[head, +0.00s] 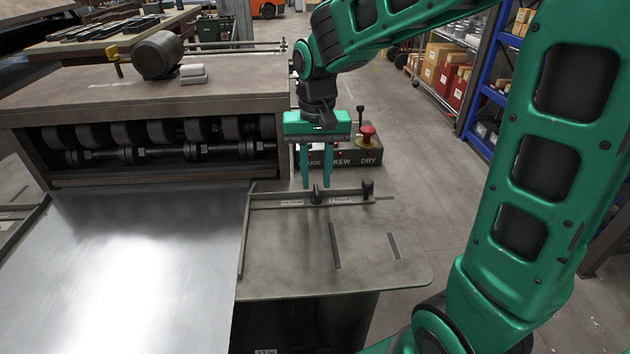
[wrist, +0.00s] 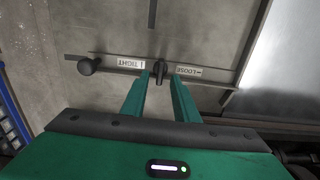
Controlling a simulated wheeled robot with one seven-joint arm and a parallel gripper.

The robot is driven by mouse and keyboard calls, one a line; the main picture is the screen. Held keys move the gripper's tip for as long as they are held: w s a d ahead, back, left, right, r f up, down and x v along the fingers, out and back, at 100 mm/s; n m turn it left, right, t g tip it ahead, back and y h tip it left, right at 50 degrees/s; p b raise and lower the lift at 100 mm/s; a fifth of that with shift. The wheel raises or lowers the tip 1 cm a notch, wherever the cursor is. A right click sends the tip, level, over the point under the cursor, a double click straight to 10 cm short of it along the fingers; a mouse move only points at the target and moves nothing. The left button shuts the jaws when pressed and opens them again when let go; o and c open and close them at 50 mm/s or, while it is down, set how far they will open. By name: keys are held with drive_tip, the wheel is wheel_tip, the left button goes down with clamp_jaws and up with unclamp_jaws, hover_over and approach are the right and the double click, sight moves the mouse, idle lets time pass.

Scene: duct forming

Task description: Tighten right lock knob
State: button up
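The lock knob (head: 317,194) is a small dark knob with a narrow grip on a bar on the side table. In the wrist view the knob (wrist: 161,72) sits between a TIGHT label (wrist: 131,64) and a LOOSE label (wrist: 188,71), its grip roughly crosswise to the bar. My gripper (head: 314,180) points down close to the knob. Its two green fingers are apart, and in the wrist view the gripper (wrist: 160,78) has the knob lined up between its fingertips. I cannot tell whether the fingers touch it. Nothing is held.
A round black knob (head: 367,187) stands at the bar's outer end. A shiny metal sheet (head: 130,270) lies left of the bar, in front of the roller machine (head: 160,130). A control box with a red button (head: 368,136) stands behind my gripper. The table's front right is clear.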

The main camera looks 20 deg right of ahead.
sight(316, 188)
wheel_tip(316, 188, up, 9)
idle(0.3)
idle(0.4)
drive_tip(key=s+d+f+m, duration=0.1)
drive_tip(key=s+d+f, duration=0.3)
drive_tip(key=s+d, duration=0.4)
drive_tip(key=s+d+f+m, duration=0.1)
drive_tip(key=s+d+f, duration=0.4)
drive_tip(key=s+d, duration=0.4)
drive_tip(key=s, duration=0.6)
drive_tip(key=shift+s+f+m, duration=0.2)
drive_tip(key=shift+s+m, duration=0.1)
drive_tip(key=shift+s, duration=0.05)
drive_tip(key=shift+d, duration=0.1)
drive_tip(key=shift+w+f, duration=0.25)
drive_tip(key=shift+w, duration=0.4)
